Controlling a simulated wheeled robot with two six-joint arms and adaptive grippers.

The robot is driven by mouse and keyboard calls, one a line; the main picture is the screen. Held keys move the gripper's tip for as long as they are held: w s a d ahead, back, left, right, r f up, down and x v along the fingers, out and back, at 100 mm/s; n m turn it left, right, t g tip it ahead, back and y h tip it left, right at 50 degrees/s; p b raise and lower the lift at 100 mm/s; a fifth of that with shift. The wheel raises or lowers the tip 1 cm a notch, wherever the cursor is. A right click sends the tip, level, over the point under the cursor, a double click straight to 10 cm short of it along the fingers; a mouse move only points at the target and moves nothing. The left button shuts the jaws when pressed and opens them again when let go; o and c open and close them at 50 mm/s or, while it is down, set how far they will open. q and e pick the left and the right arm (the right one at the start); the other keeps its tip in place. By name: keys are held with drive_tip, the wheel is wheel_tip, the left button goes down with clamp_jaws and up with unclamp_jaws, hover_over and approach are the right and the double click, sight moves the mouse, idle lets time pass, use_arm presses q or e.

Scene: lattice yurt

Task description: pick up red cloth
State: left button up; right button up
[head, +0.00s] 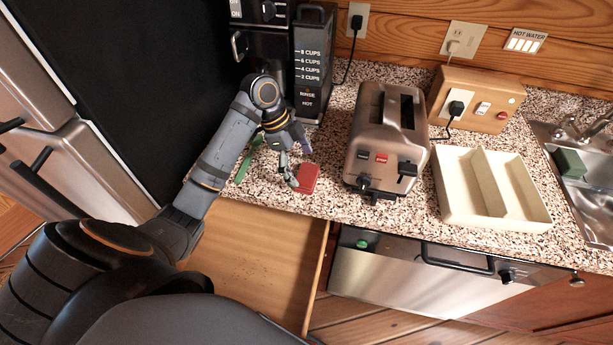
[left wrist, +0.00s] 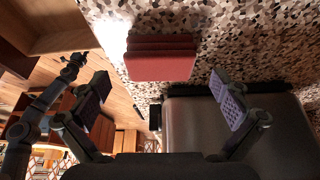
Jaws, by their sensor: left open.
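The red cloth (head: 307,178) lies folded on the speckled counter, left of the toaster and near the counter's front edge. In the left wrist view the red cloth (left wrist: 161,58) shows as a folded stack ahead of the fingers. My left gripper (head: 291,166) is just left of the cloth in the head view. In the left wrist view my left gripper (left wrist: 165,105) has its fingers wide apart with nothing between them. I cannot tell whether a finger touches the cloth. My right gripper is in neither view.
A steel toaster (head: 364,152) stands right of the cloth. A coffee maker (head: 312,70) stands behind the gripper. A green item (head: 246,163) lies left of it, partly hidden by my arm. A cream divided tray (head: 447,192) is farther right. An open drawer (head: 262,252) juts out below the counter.

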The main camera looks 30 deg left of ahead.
sight(306, 173)
use_arm(q)
drive_tip(key=x, duration=0.3)
drive_tip(key=shift+d+r, duration=0.15)
drive_tip(key=shift+d, duration=0.05)
drive_tip(key=shift+w+f, duration=0.15)
drive_tip(key=shift+f, duration=0.25)
drive_tip(key=c, duration=1.1)
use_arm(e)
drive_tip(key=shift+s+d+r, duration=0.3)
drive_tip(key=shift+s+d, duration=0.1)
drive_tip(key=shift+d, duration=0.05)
use_arm(q)
drive_tip(key=shift+r, duration=0.1)
drive_tip(key=shift+r, duration=0.5)
drive_tip(key=r, duration=0.1)
drive_tip(key=r+p, duration=0.1)
drive_tip(key=r, duration=0.1)
drive_tip(key=shift+s+d+r, duration=0.15)
drive_tip(key=shift+s+r, duration=0.15)
drive_tip(key=s+d+r+p, duration=0.7)
drive_tip(key=s+p, duration=0.4)
drive_tip(key=p, duration=0.2)
drive_tip(key=shift+d+r+p, duration=0.25)
drive_tip(key=shift+r+p, duration=0.05)
drive_tip(key=shift+r, duration=0.35)
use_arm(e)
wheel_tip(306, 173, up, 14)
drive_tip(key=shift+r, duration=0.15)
